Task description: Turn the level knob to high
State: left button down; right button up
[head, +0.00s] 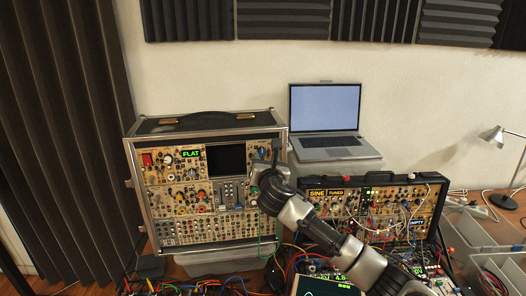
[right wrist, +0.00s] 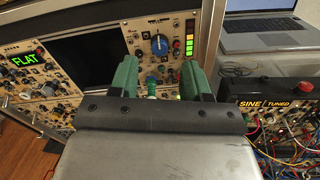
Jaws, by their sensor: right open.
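A large blue knob (right wrist: 159,44) with a pale pointer mark sits on a tan panel at the right side of the tall synth case (head: 131,160). Small lettering above the knob is too blurred to read. In the head view my right gripper (head: 264,172) covers part of the case's right side. My left gripper is not in view.
A dark screen (head: 226,159) and a green FLAT display (head: 190,154) are left of the gripper. A laptop (head: 325,115) stands behind. A lower synth case (head: 320,182) with many patch cables is at right. Loose cables lie in front.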

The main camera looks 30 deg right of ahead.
aim_at(262, 153)
jog(key=shift+p+x, duration=0.45)
jog(key=shift+x, duration=1.8)
jog(key=shift+w+f, duration=0.1)
jog(key=shift+d, duration=0.1)
jog(key=shift+c, duration=0.2)
grip_shut()
